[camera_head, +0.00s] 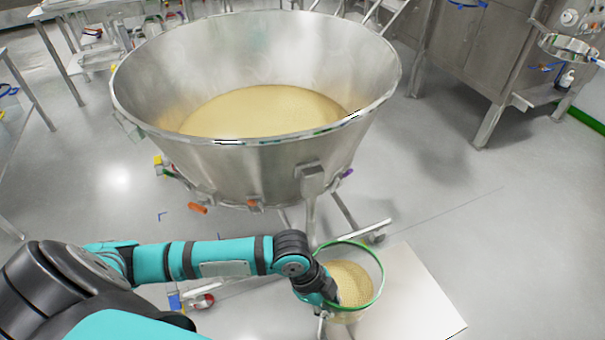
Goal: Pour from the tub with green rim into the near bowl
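The tub with the green rim (346,284) is at the bottom centre and holds pale yellow granules. My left gripper (325,304) is at the tub's left wall. Its fingers are mostly hidden, so I cannot tell whether they are closed on the tub. The tub overlaps a white flat surface (418,297); I cannot tell whether it rests on it or is above it. The near bowl (255,165) is a large, wide steel bowl beyond the tub, with pale yellow granules inside. My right gripper is not in view.
The bowl stands on a wheeled steel frame (352,217) whose leg ends close behind the tub. Steel cabinets (490,45) stand at the back right, and a bench (75,62) at the back left. The floor at right is clear.

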